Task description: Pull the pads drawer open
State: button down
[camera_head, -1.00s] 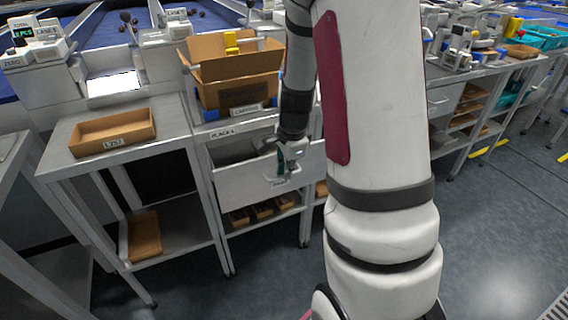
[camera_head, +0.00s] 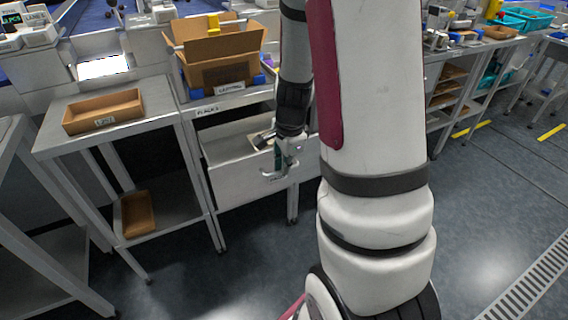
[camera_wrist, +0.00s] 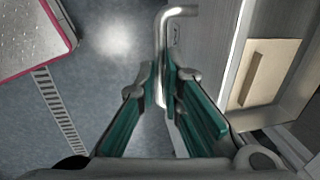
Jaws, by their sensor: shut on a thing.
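The pads drawer (camera_head: 235,184) is a grey metal drawer under the bench marked "PLACE 4". It stands out from the bench, with part of its inside showing. My gripper (camera_head: 281,165) is at its front, shut on the handle. In the wrist view, the green-padded fingers of my gripper (camera_wrist: 160,80) close around the bent metal handle bar (camera_wrist: 177,11). The drawer front (camera_wrist: 204,40) runs just right of the fingers. A flat tan thing (camera_wrist: 270,72) lies inside the drawer; I cannot tell exactly what it is.
An open cardboard carton (camera_head: 222,50) stands on the bench above. A shallow brown tray (camera_head: 104,112) sits on the side table to the left, with another brown tray (camera_head: 138,214) on its lower shelf. The floor (camera_head: 235,270) in front of the drawer is clear.

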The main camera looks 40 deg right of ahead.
jog(key=c, duration=1.7)
grip_release()
notch_tip(320, 180, up, 12)
jog(key=s, duration=0.2)
jog(key=shift+a, duration=0.3)
jog(key=shift+s+f, duration=0.1)
jog(key=shift+f, duration=0.05)
jog(key=s+a+r+n, duration=0.4)
jog(key=s+a+n, duration=0.6)
jog(key=n, duration=0.1)
jog(key=s+a+r+n, duration=0.4)
jog(key=s+a+n, duration=0.6)
notch_tip(320, 180, up, 16)
jog(key=t+p, duration=0.2)
jog(key=p, duration=1.2)
jog(key=shift+d+y, duration=0.3)
jog(key=shift+d, duration=0.05)
